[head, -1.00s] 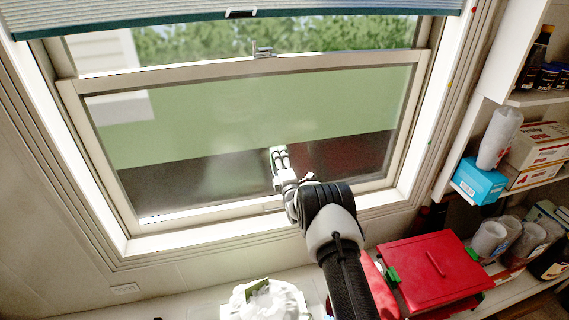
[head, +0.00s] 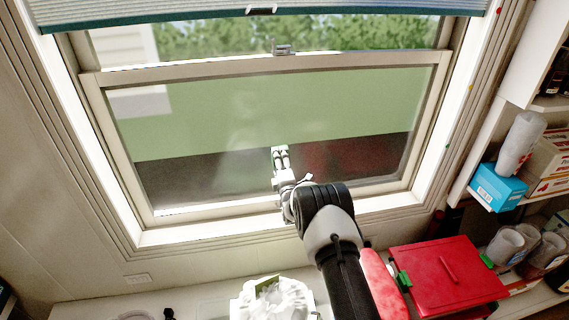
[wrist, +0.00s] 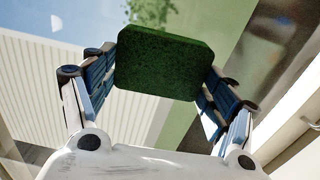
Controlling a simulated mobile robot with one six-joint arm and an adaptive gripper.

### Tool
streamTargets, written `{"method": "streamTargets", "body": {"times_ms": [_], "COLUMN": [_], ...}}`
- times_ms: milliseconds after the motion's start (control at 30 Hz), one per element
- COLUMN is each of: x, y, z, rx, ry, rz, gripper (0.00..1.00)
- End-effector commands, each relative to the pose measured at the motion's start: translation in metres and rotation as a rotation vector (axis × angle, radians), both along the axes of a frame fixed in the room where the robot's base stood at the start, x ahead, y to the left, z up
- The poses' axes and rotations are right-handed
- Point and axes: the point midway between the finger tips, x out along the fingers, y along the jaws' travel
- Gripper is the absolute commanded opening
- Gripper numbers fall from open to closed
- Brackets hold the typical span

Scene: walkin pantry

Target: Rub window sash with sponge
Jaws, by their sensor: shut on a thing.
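The window sash (head: 270,67) is a pale frame around a large glass pane, in the middle of the head view. My gripper (head: 280,155) is in front of the lower part of the pane. In the wrist view my gripper (wrist: 160,80) is shut on a dark green sponge (wrist: 165,62), held between its two fingers. The sponge's broad face shows there, with the glass and outside siding beyond. In the head view the sponge is mostly hidden by the gripper. I cannot tell whether it touches the glass.
A blue-edged blind (head: 262,12) hangs above the window. A red box (head: 447,275), a white bag (head: 272,300) and a red object (head: 380,285) sit below. Shelves at right hold a blue box (head: 497,187) and cups (head: 502,245). The space before the pane's left half is clear.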

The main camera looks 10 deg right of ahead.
Motion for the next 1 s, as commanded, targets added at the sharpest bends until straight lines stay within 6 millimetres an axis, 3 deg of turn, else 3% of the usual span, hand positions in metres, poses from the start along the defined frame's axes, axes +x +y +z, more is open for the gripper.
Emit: {"method": "streamTargets", "body": {"times_ms": [33,300,733,1000], "x": [0.001,-0.001,-0.003,-0.002], "y": [0.011,0.028,0.026,0.017], "z": [0.002,0.002,0.029,0.028], "rx": [-0.003,-0.001,-0.001,-0.001], "ry": [-0.003,-0.004,-0.003,-0.003], "rz": [0.010,0.007,0.003,0.001], "gripper": [0.59,0.59,0.59,0.59]}}
